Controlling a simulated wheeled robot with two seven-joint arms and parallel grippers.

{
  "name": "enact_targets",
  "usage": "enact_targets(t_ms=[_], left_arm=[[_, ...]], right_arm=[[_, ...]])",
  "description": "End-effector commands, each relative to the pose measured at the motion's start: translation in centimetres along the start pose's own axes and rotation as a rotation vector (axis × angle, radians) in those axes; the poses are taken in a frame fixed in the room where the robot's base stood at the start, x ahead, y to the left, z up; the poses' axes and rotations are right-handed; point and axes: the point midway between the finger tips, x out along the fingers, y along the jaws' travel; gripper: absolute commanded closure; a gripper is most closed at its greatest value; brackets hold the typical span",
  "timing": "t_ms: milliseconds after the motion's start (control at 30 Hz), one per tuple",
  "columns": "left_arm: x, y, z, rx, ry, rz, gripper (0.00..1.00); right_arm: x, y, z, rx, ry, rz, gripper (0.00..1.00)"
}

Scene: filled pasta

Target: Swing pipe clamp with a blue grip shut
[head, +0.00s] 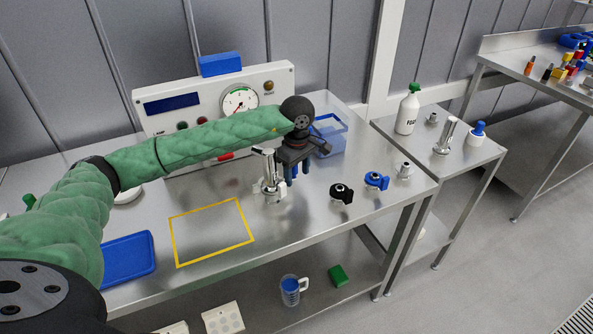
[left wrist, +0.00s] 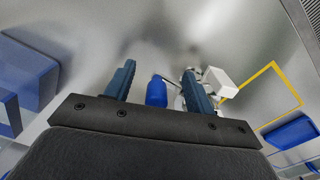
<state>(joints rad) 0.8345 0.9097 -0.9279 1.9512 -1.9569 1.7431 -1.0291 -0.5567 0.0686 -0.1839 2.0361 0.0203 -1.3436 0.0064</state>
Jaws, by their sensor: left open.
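A chrome pipe fitting (head: 270,188) with a pale block on top stands upright on the steel bench. It also shows in the left wrist view (left wrist: 182,101), at the right finger. A blue grip (left wrist: 157,92) shows there between my fingers, beside the fitting; it looks like the pipe clamp's grip. The clamp's body is mostly hidden, and I cannot tell how far it is swung. My left gripper (head: 294,170) is open, pointing down just right of the fitting. Its fingers (left wrist: 157,84) stand apart on both sides of the grip. My right gripper is not in view.
A control panel (head: 165,122) with a gauge stands behind my arm. A clear blue bin (head: 331,142) is behind the gripper. A black-handled part (head: 341,193) and a blue-handled part (head: 376,181) lie to the right. A yellow outline (head: 211,232) and blue tray (head: 129,258) are left.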

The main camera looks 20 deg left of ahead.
Motion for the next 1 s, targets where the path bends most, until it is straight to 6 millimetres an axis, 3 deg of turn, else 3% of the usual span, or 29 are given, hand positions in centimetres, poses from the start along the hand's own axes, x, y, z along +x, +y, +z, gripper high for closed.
enact_targets(t_ms=[267, 1000], left_arm=[[-1.2, 0.0, -0.8, -0.008, 0.009, 0.002, 0.45], [-7.0, 0.0, -0.4, -0.004, 0.005, 0.002, 0.45]], right_arm=[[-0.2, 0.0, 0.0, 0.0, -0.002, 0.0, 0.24], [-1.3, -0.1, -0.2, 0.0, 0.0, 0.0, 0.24]])
